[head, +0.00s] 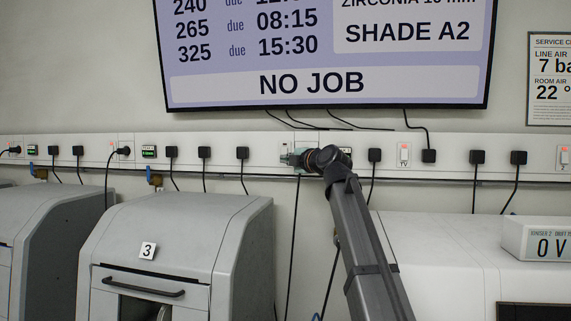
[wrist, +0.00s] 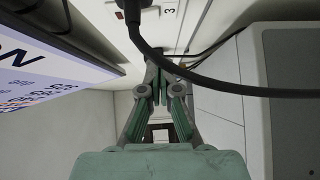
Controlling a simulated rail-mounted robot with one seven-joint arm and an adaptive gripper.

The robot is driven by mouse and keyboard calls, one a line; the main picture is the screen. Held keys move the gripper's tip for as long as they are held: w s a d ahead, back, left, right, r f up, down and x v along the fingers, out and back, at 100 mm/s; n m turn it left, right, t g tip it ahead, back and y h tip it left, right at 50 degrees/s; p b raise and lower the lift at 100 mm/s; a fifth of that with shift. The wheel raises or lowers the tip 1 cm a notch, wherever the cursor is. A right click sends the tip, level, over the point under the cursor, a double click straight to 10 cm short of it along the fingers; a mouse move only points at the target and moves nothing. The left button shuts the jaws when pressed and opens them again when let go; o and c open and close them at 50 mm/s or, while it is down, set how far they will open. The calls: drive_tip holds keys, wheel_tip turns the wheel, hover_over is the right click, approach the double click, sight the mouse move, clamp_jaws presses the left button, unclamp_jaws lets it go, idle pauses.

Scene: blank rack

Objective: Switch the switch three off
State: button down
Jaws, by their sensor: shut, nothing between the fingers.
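My gripper (head: 291,159) is up at the white wall rail (head: 222,139), just left of the end of my arm, with its fingers pointing at the rail. In the wrist view my gripper (wrist: 158,88) is shut with nothing between its green-padded fingers. A white plate marked 3 (wrist: 170,12) lies just beyond the fingertips.
Black plugs with hanging cables line the rail, including one (head: 242,153) left of my gripper. A black cable (wrist: 215,89) crosses the wrist view close to the fingers. A TV switch (head: 404,155) sits to the right. A large screen (head: 325,55) hangs above; a machine labelled 3 (head: 148,251) stands below left.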

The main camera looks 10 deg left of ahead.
drive_tip(key=b+v, duration=0.2)
drive_tip(key=v, duration=0.6)
drive_tip(key=shift+d+f, duration=0.2)
drive_tip(key=shift+f, duration=0.35)
